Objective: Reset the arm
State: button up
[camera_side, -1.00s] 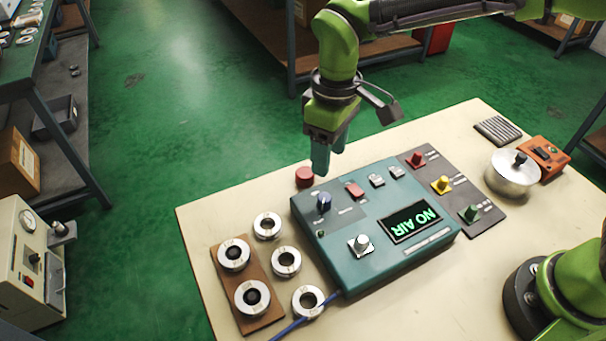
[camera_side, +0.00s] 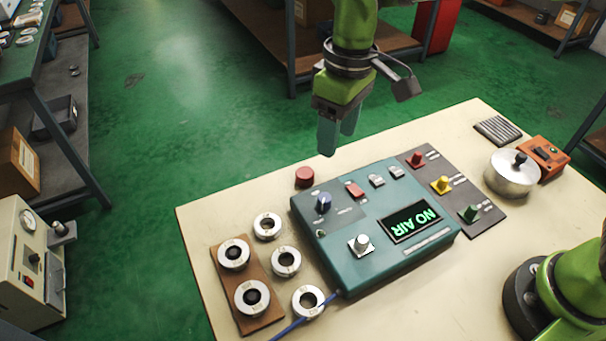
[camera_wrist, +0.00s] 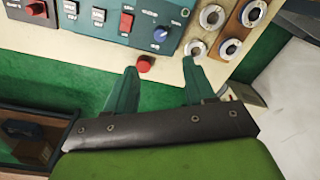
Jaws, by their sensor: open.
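My gripper (camera_side: 338,140) is in the air above the far edge of the table, higher than the teal control box (camera_side: 375,268) and touching nothing. In the wrist view my gripper (camera_wrist: 158,80) shows two teal fingers spread apart with nothing between them. A red round button or cap (camera_side: 305,177) stands on the table below the fingers. It also shows in the wrist view (camera_wrist: 144,64), just beyond the fingertips. The control box has a lit display (camera_side: 411,222) that reads "NO AIR".
Three loose bearing rings (camera_side: 286,261) lie left of the box. A brown board (camera_side: 263,325) holds two more rings. A dark panel with red, yellow and green knobs (camera_side: 441,184), a silver lidded pot (camera_side: 512,178) and an orange box (camera_side: 545,158) are to the right.

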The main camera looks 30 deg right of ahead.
jog(key=s+d+r+m+t, duration=0.1)
jog(key=s+d+m+t, duration=0.1)
jog(key=d, duration=0.5)
jog(key=s+d+r+m+t+y, duration=0.1)
jog(key=s+d+r+m+t, duration=0.1)
jog(key=s+d+m, duration=0.2)
jog(key=s+d+r+m+t, duration=0.1)
jog(key=s+d+m+t, duration=0.2)
jog(key=s+d, duration=0.3)
jog(key=d, duration=0.4)
jog(key=shift+s+d+r+m, duration=0.15)
jog(key=shift+s+r+m, duration=0.1)
jog(key=shift+m, duration=0.15)
